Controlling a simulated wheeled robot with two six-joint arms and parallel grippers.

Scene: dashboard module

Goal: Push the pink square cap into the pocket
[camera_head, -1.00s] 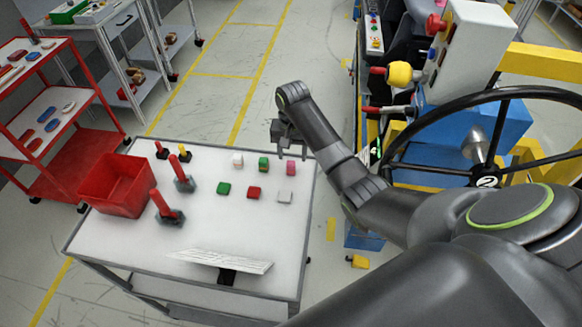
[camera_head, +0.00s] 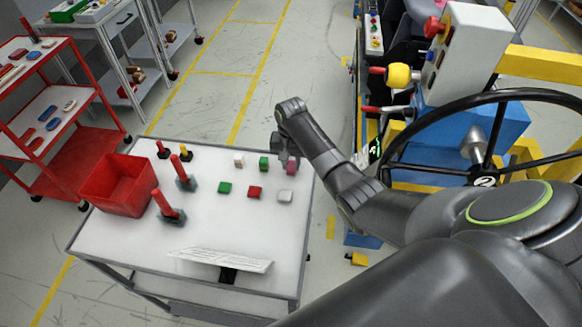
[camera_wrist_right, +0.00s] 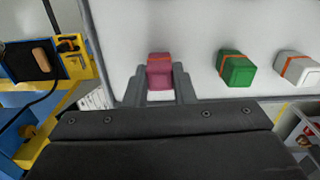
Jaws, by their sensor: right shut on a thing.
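The pink square cap (camera_head: 291,170) is at the right end of the back row of caps on the white table. My right gripper (camera_head: 286,160) is over it and partly hides it in the head view. In the right wrist view the pink cap (camera_wrist_right: 160,72), with an orange band, sits between the two fingers of my right gripper (camera_wrist_right: 160,84), which is shut on it. The cap looks to be at the table top; I cannot tell whether it is lifted. My left gripper is not in view. I cannot make out the pocket.
Nearby on the table are green (camera_head: 264,163), white (camera_head: 239,161), red (camera_head: 254,192) and other caps. A red bin (camera_head: 117,184) and upright red-handled levers (camera_head: 167,207) stand at left. A steering wheel (camera_head: 484,150) and a control box (camera_head: 465,55) are at right.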

